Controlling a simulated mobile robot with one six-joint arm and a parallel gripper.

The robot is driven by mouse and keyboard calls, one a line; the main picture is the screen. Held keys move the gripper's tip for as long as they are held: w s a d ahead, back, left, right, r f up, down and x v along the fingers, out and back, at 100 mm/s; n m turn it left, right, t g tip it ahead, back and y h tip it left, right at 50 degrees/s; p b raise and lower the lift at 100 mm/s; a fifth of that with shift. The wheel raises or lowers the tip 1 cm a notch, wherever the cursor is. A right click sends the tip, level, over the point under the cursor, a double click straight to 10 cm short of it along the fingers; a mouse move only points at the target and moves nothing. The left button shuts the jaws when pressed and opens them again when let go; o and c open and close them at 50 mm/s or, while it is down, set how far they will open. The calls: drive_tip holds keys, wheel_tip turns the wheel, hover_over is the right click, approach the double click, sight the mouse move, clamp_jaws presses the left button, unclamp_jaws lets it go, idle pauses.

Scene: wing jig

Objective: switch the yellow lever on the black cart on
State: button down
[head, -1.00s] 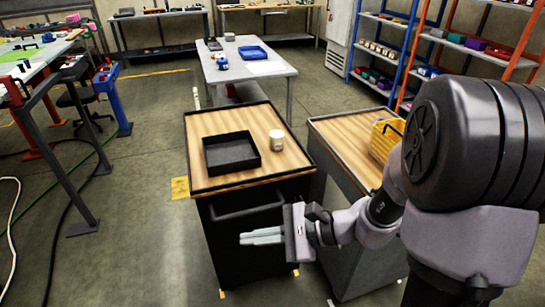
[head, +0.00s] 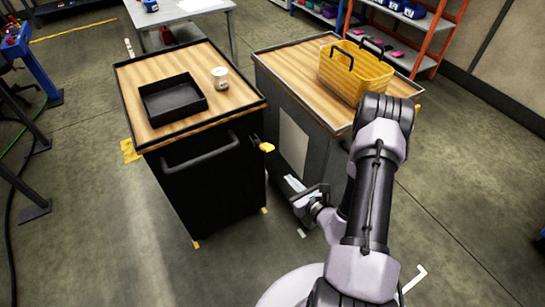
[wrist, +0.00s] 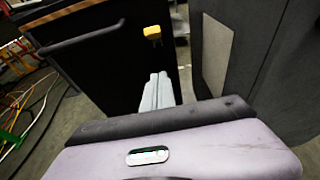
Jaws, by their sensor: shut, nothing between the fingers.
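The black cart (head: 190,190) stands left of centre with a wood top. The yellow lever (head: 266,147) sticks out from a small black mount near the cart's upper front right corner. Its yellow end also shows in the wrist view (wrist: 152,32), near the top middle. My gripper (head: 292,183) is shut and empty, low by the gap between the two carts, below and a little right of the lever. In the wrist view its closed fingers (wrist: 158,80) point toward the lever, with a gap between them. I cannot tell the lever's exact angle.
A grey cart (head: 292,140) with a yellow basket (head: 355,70) stands close on the right, leaving a narrow gap. A black tray (head: 172,100) and a white cup (head: 219,78) sit on the black cart. A handle bar (head: 200,153) crosses its front. Open floor lies in front.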

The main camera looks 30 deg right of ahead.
sight(262, 145)
drive_tip(key=w+b, duration=0.4)
drive_tip(key=w, duration=0.7)
drive_tip(key=shift+w+a+r, duration=0.2)
drive_tip(key=shift+a+r, duration=0.05)
drive_tip(key=shift+r, duration=0.2)
